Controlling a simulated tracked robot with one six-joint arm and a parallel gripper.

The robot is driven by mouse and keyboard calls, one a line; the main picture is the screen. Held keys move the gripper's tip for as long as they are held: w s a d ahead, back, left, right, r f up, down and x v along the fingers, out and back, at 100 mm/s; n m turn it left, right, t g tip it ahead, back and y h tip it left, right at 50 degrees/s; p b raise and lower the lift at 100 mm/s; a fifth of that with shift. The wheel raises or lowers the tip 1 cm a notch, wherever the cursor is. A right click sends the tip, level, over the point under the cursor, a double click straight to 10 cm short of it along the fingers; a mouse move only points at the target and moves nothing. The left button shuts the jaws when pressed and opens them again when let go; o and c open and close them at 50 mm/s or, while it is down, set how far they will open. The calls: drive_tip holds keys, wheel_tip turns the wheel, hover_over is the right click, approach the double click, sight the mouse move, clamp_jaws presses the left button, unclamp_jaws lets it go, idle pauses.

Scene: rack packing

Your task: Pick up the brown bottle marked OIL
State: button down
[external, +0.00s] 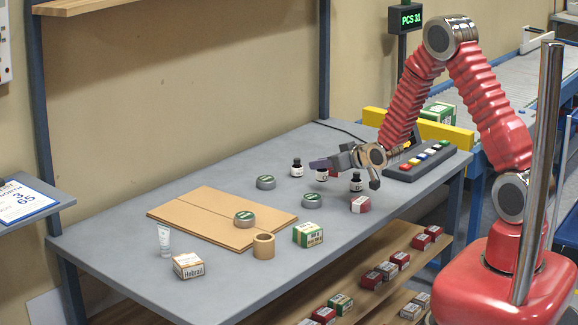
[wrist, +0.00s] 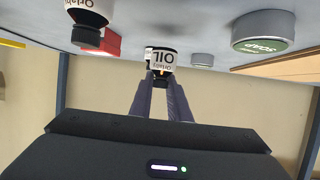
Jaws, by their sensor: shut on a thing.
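The right one shows large at the top left of the wrist view (wrist: 90,14).
Red boxes (external: 360,204) stand near the bottles. Grey tins (external: 312,201), a green box (external: 308,235), a tape roll (external: 263,246), a tube and flattened cardboard (external: 190,213) are on the grey table (external: 120,252). A button panel (external: 405,172) is at the right end.

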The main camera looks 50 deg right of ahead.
wheel_tip(320, 180, up, 7)
idle(0.4)
idle(0.6)
